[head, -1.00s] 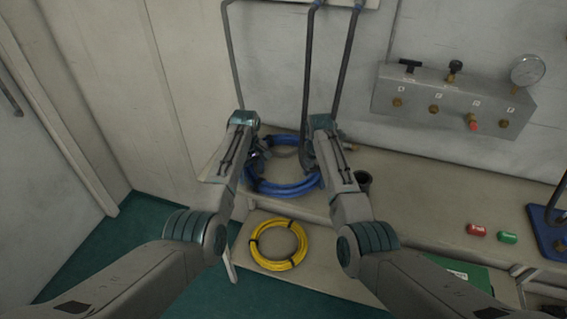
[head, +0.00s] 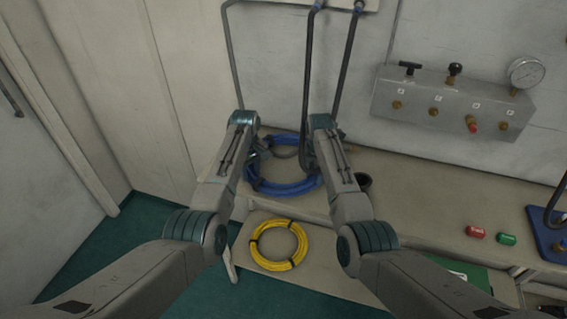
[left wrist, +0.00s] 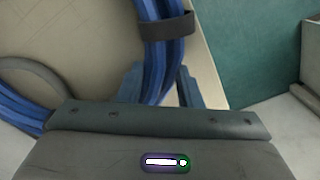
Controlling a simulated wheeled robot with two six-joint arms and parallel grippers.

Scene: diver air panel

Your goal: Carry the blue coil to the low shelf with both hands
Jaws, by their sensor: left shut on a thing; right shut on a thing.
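The blue coil (head: 286,188) lies on the bench top near the wall in the head view, partly hidden by my arms. My left gripper (head: 262,156) is at its left side. In the left wrist view the fingers of the left gripper (left wrist: 160,88) are shut on the blue hose bundle (left wrist: 160,50), close to a dark strap. My right gripper (head: 312,165) is at the coil's right side and shut on it; its fingertips are mostly hidden by the arm. The low shelf (head: 330,277) is below the bench front.
A yellow coil (head: 298,256) lies on the low shelf. A dark cup (head: 364,181) stands right of my right arm. Red (head: 475,231) and green (head: 507,239) pieces lie on the bench at right. A valve panel (head: 450,100) and dark pipes are on the wall.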

